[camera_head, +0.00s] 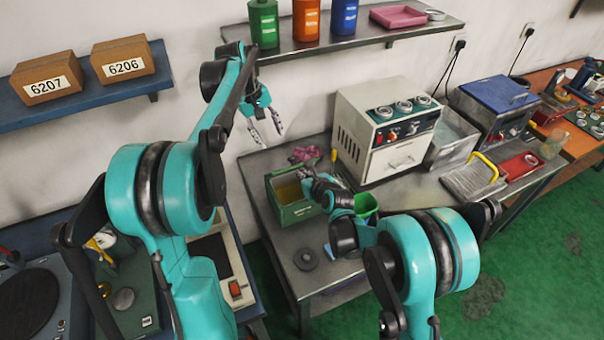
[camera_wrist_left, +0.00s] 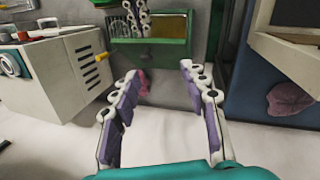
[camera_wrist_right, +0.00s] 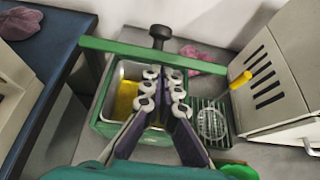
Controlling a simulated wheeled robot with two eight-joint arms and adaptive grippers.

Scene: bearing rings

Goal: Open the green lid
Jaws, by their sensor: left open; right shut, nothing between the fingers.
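The green box (camera_head: 297,212) stands on the grey bench with its top open and a yellowish inside showing. In the right wrist view, a green bar (camera_wrist_right: 120,48) with a black knob (camera_wrist_right: 160,36) spans its back; it looks like the green lid seen edge-on, raised. My right gripper (camera_wrist_right: 163,76) is shut and empty over the box, in front of this bar; in the head view it is at the box's right side (camera_head: 304,176). Whether it touches the lid I cannot tell. My left gripper (camera_head: 267,134) is open and empty, higher, by the wall behind the box.
A white oven-like unit (camera_head: 375,140) stands right of the box. A wire basket (camera_wrist_right: 210,122) sits beside the box. A pink crumpled cloth (camera_head: 305,154) lies behind. A green cup (camera_head: 366,204) and a dark disc (camera_head: 306,259) are nearer. A shelf with bottles hangs above.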

